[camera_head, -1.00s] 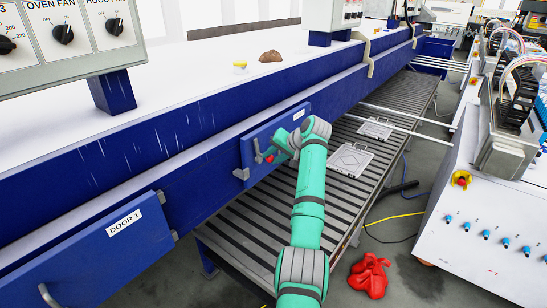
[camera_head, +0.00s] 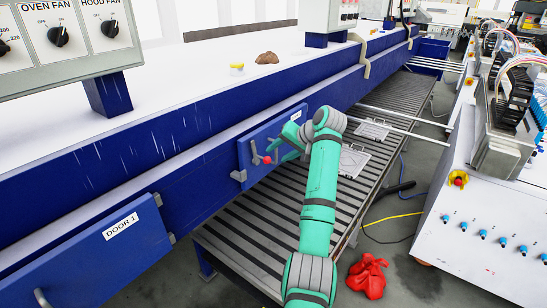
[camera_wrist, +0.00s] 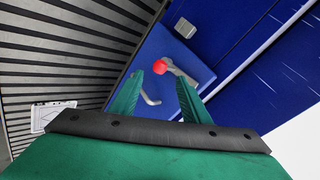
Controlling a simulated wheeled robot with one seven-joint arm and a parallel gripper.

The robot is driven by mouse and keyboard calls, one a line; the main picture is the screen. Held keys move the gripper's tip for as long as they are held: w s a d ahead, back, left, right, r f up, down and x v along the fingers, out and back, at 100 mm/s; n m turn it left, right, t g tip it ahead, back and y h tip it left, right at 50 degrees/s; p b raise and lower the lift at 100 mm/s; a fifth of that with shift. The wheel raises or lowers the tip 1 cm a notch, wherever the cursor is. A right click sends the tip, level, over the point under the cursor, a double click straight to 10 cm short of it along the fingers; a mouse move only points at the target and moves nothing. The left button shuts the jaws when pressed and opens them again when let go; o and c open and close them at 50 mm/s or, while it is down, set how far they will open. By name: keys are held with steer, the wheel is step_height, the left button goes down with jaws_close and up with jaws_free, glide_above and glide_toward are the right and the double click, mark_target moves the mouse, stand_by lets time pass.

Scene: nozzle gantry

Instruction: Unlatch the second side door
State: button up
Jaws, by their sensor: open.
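The second side door (camera_head: 246,148) is a blue panel in the oven's side, seen in the head view past my arm; it looks closed. A grey latch lever (camera_wrist: 181,74) with a red knob (camera_head: 267,160) is on it. My green gripper (camera_head: 286,141) is open in front of the door, just right of the knob. In the wrist view, the red knob (camera_wrist: 160,66) shows between and just beyond the fingertips of my gripper (camera_wrist: 159,78). I cannot tell whether they touch it. A bent grey handle (camera_wrist: 150,99) shows between the fingers. My arm partly hides the door's label.
Door 1 (camera_head: 90,262) is nearer on the left. A slatted conveyor (camera_head: 255,235) runs below, with flat metal plates (camera_head: 353,161) on it. A white machine (camera_head: 470,215) stands at right. A red cloth-like heap (camera_head: 366,275) lies on the floor, near a yellow cable.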

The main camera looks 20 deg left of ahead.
steer(key=v, duration=0.3)
steer(key=shift+d+r, duration=0.1)
steer(key=shift+d, duration=0.1)
